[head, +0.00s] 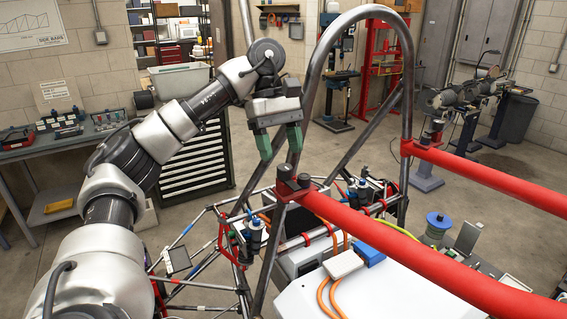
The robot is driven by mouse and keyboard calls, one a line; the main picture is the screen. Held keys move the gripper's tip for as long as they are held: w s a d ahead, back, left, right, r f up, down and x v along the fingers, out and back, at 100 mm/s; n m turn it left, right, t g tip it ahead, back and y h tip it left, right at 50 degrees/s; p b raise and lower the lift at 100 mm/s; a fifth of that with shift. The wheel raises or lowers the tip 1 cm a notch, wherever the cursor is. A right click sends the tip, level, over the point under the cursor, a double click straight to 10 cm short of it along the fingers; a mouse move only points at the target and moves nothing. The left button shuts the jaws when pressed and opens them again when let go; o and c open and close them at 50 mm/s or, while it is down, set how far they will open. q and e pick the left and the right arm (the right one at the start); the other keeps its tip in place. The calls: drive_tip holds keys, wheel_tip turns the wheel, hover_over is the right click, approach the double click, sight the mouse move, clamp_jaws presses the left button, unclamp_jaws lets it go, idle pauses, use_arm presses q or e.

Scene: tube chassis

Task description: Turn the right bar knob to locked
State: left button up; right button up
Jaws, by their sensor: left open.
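Two red side bars join the tube chassis hoop (311,85). The nearer bar (400,240) has a dark knob (287,178) on its left end, by the hoop's near leg. The farther bar (490,178), on the right, has a dark knob with a red base (432,131) by the hoop's far leg. Which knob the task calls right, and whether either is locked, I cannot tell. My left gripper (280,148) has green fingers spread apart with nothing between them. It hangs above the nearer bar's knob, apart from it. My right gripper is out of view.
The hoop and its diagonal braces stand close to the right of my left gripper. Below are a white panel (375,292), orange cables and thin frame tubes (200,285). A drawer cabinet (193,165) and workbench (60,150) stand behind on the left.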

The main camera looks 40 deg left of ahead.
sight(284, 166)
use_arm(q)
drive_tip(key=shift+x, duration=1.4)
drive_tip(key=shift+d+f, duration=0.15)
drive_tip(key=shift+f, duration=0.25)
drive_tip(key=c, duration=0.9)
drive_tip(key=shift+c, duration=0.2)
